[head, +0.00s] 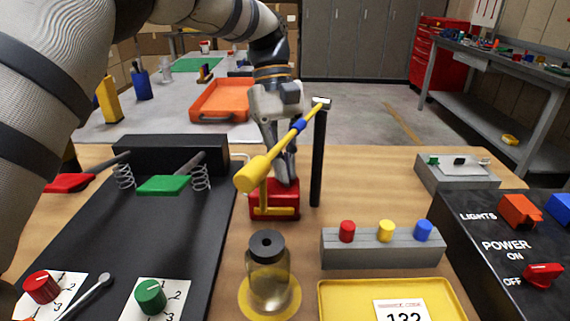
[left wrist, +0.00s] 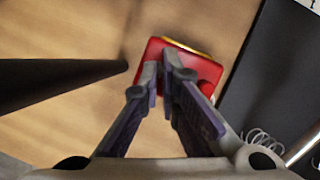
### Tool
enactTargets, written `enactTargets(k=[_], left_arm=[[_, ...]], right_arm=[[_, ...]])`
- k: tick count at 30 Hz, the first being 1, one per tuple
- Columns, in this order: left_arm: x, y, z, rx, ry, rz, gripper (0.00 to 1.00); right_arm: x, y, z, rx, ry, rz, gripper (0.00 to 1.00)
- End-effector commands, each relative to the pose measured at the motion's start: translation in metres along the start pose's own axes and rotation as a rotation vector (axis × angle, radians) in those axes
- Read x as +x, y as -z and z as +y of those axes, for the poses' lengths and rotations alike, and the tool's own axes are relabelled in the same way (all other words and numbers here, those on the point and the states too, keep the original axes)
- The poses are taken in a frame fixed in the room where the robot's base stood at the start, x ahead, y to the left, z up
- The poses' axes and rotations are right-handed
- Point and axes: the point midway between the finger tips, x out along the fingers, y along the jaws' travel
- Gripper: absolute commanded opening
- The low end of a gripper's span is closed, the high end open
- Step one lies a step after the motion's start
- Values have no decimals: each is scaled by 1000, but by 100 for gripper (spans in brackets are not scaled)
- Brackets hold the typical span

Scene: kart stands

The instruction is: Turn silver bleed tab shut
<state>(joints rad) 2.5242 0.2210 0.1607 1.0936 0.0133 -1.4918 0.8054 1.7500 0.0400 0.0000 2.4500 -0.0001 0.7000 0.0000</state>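I take the small red jack-like block (head: 273,205) with a yellow lever (head: 257,175) to be what carries the bleed tab. No silver tab can be made out on it. My left gripper (head: 286,180) reaches down from above, its fingertips at the block's top, behind the lever. In the left wrist view the fingertips (left wrist: 163,66) are close together over the red block (left wrist: 195,65). They cover part of its top, so what lies between them is hidden. My right gripper is out of view.
A black post (head: 318,160) stands close to the right of the gripper. A black pedal board (head: 190,240) lies to the left, a glass jar (head: 268,280) in front. A grey block (head: 370,252) with coloured buttons and a black switch panel (head: 470,245) are at right.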

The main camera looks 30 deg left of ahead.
Motion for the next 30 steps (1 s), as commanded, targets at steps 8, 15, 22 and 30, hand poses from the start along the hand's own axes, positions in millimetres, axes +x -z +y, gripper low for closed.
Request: enactTargets(k=[8, 15, 22, 30], left_arm=[[0, 0, 0, -1, 0, -1, 22], [-26, 0, 1, -1, -3, 3, 22], [-65, 1, 1, -2, -1, 2, 22], [-75, 0, 0, -1, 1, -1, 22]], right_arm=[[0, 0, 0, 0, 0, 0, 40], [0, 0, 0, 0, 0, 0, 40], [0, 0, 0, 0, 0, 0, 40], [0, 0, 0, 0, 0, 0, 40]])
